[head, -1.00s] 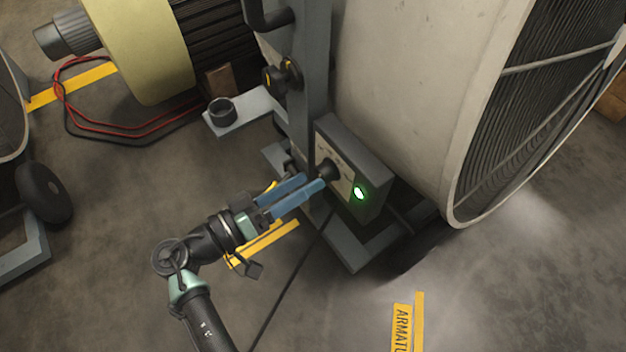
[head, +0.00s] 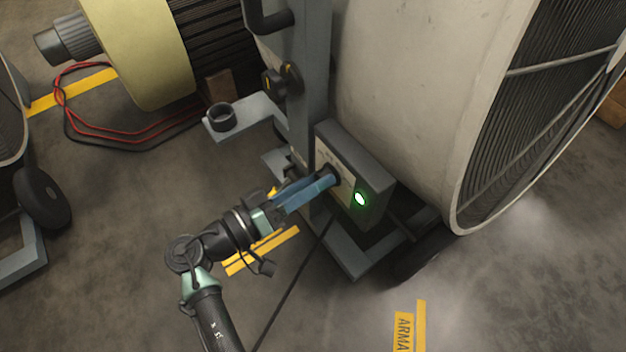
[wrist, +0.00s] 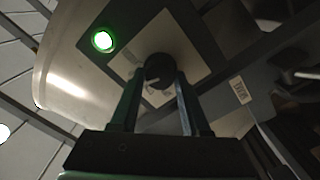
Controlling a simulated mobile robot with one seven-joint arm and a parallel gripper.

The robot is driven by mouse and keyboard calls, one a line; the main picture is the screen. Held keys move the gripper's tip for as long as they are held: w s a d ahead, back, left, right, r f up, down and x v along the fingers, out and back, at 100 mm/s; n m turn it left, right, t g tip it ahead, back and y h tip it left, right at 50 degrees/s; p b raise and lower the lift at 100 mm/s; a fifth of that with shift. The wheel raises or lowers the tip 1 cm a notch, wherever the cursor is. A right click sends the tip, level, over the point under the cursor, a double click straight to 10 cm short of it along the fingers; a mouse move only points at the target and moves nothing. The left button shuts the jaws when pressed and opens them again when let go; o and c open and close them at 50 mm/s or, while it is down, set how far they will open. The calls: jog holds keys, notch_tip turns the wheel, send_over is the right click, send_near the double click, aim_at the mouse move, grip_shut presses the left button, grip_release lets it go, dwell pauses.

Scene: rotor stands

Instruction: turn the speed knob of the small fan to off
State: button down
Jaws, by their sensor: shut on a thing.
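The fan (head: 415,95) is a large pale drum with a dark grille, on a grey stand. A grey control box (head: 372,170) on the stand carries a lit green lamp (head: 360,199). The speed knob, mostly hidden by the fingers in the head view, shows in the wrist view as a round black knob (wrist: 158,68) on a light label plate (wrist: 180,40). A pale mark shows on its lower face. My gripper (head: 330,181) has its blue fingers at the box front. In the wrist view the fingertips lie on either side of the knob, shut on it.
A black cable (head: 290,285) runs down from the box to the floor. A grey bracket with a black ring (head: 221,116) juts out left of the post. A yellow motor (head: 145,50) and red and black cables (head: 100,120) lie farther left. The floor in front is open.

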jog(key=shift+r+n+p, duration=0.1)
jog(key=shift+n+p, duration=0.3)
jog(key=shift+p, duration=0.15)
jog(key=shift+f+n+p, duration=0.15)
jog(key=shift+n+p, duration=2.45)
jog(key=shift+n, duration=1.2)
jog(key=shift+f+n+p, duration=0.1)
jog(key=shift+n+p, duration=2.45)
jog(key=shift+n, duration=1.25)
jog(key=shift+c, duration=1.9)
grip_release()
jog(key=shift+a, duration=0.1)
